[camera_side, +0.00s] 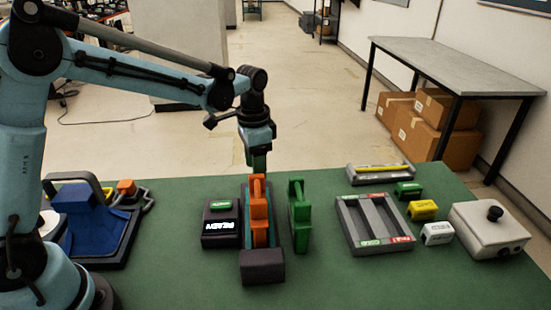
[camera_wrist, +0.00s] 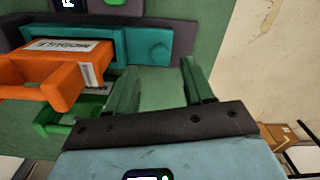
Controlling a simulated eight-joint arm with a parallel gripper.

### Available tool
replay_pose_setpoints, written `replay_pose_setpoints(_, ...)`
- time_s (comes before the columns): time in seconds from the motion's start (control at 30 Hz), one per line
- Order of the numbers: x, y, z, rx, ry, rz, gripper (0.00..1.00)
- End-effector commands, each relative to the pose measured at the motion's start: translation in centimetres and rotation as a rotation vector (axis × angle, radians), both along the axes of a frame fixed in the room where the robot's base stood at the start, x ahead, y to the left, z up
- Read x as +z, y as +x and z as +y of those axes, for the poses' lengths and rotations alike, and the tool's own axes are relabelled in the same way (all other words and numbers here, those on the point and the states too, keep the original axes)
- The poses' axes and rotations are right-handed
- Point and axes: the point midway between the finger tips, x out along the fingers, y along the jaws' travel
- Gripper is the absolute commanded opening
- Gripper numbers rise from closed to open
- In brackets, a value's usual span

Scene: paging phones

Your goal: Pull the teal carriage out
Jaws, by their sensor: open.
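The orange module (camera_wrist: 55,65) has a handle and a printed label. My gripper (camera_wrist: 158,68) is open and empty, its two green fingers apart near the teal plate. In the side view my gripper (camera_side: 258,170) is over the far end of the housing, behind the orange handle; whether it touches the carriage I cannot tell.
A green handled module (camera_side: 299,215) stands close to the right of the housing. A small display box (camera_side: 221,236) is on its left. A grey two-slot tray (camera_side: 347,220), small coloured blocks and a white box (camera_side: 488,230) are further right. Green table is clear in front.

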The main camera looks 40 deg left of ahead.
Motion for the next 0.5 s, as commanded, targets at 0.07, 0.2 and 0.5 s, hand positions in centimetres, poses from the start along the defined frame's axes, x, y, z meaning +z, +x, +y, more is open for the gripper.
replay_pose_setpoints(0.07,-1.3,0.0,0.0,0.0,0.0,0.0,0.52)
replay_pose_setpoints(0.2,-2.9,0.0,0.0,0.0,0.0,0.0,0.52)
replay_pose_setpoints(0.5,-3.9,0.0,0.0,0.0,0.0,0.0,0.52)
